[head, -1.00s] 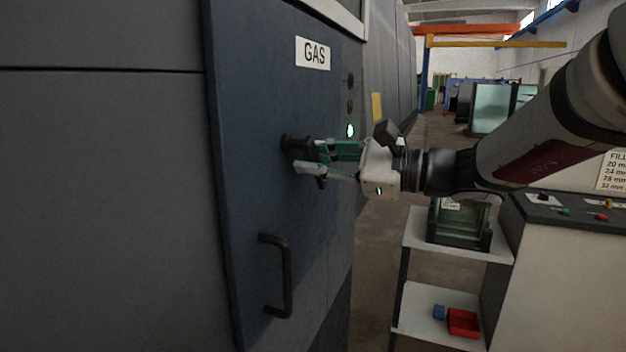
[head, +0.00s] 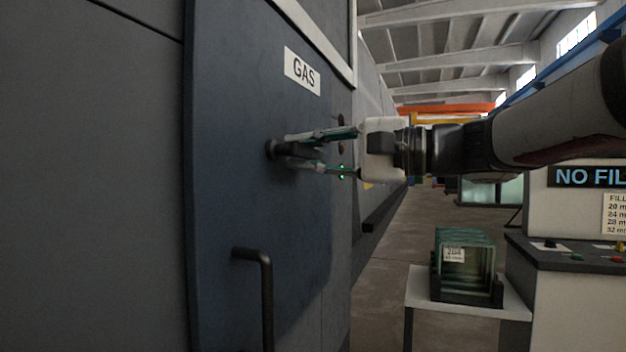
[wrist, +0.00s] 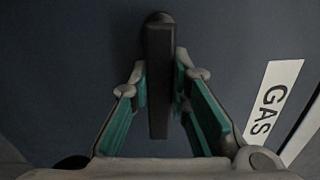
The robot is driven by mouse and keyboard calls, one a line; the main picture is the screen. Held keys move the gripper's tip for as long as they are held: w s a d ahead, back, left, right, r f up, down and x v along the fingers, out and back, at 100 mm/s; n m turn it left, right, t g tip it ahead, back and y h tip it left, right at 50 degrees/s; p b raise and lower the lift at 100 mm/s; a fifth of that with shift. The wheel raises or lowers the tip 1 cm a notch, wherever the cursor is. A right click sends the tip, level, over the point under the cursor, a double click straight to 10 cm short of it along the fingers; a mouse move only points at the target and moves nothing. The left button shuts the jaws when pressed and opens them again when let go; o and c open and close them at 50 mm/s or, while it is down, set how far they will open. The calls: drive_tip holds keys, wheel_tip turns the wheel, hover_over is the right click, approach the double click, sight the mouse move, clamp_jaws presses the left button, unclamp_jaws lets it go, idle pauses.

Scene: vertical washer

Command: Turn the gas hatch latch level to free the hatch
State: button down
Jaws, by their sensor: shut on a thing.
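The gas hatch (head: 235,215) is a dark blue panel with a white GAS label (head: 302,70), and it looks closed. Its black latch (head: 276,149) sits below the label, and its bar sticks out to the right, close to level. My gripper (head: 303,150) reaches in from the right, one teal-padded finger above the bar and one below, shut on it. The fingers hide part of the bar in the head view.
A black hatch handle (head: 265,290) stands out below the latch. A white stand (head: 470,309) with a glass-sided box (head: 466,265) and a control console (head: 575,255) are at right. Floor shows between.

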drive_tip(key=shift+n+b, duration=0.5)
drive_tip(key=shift+r, duration=0.1)
drive_tip(key=c, duration=1.5)
unclamp_jaws()
drive_tip(key=v, duration=1.2)
drive_tip(key=shift+r, duration=0.1)
